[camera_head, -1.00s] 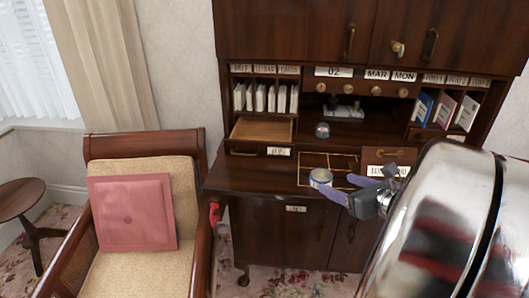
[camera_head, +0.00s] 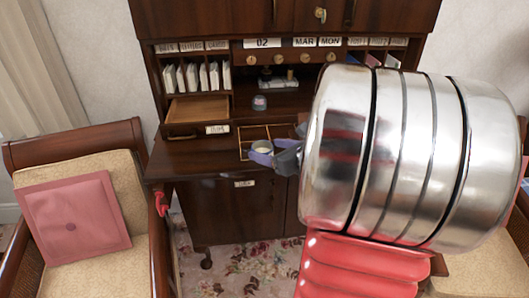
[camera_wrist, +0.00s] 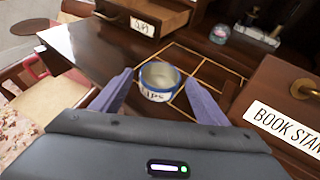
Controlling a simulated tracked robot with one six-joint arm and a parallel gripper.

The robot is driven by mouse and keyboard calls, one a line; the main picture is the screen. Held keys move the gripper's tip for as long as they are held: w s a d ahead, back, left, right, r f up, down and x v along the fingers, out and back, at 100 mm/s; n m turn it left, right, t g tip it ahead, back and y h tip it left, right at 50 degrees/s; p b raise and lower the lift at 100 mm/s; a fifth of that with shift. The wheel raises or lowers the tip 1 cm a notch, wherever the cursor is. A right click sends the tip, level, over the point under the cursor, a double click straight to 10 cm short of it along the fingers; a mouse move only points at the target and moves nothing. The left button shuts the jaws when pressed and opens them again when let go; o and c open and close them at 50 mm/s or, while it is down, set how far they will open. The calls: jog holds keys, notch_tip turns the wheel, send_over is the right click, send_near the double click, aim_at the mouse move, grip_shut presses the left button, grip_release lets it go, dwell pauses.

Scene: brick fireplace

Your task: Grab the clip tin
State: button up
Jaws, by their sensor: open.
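The clip tin (camera_wrist: 160,82) is a small round, open-topped tin with a blue-edged label, partly reading "IPS". In the wrist view it stands between the two purple fingers of my gripper (camera_wrist: 158,98), with a visible gap on the right side. My gripper is open. In the head view the tin (camera_head: 261,149) shows at the desk surface, and my gripper (camera_head: 264,153) is at it from the right. Part of the tin is hidden by a finger there. I cannot tell whether the left finger touches the tin.
The wooden desk (camera_head: 190,158) has a gold-lined grid (camera_wrist: 205,72) around the tin. A "BOOK STAN..." panel (camera_wrist: 285,105) stands close right of my gripper. An open drawer (camera_head: 198,108) and a small round object (camera_head: 259,102) are behind. A chair with a pink cushion (camera_head: 72,220) stands left.

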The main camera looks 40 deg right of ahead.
jog(key=shift+x, duration=1.15)
jog(key=shift+c, duration=0.5)
jog(key=c, duration=1)
jog(key=shift+r, duration=0.1)
notch_tip(320, 180, up, 10)
jog(key=shift+f, duration=0.1)
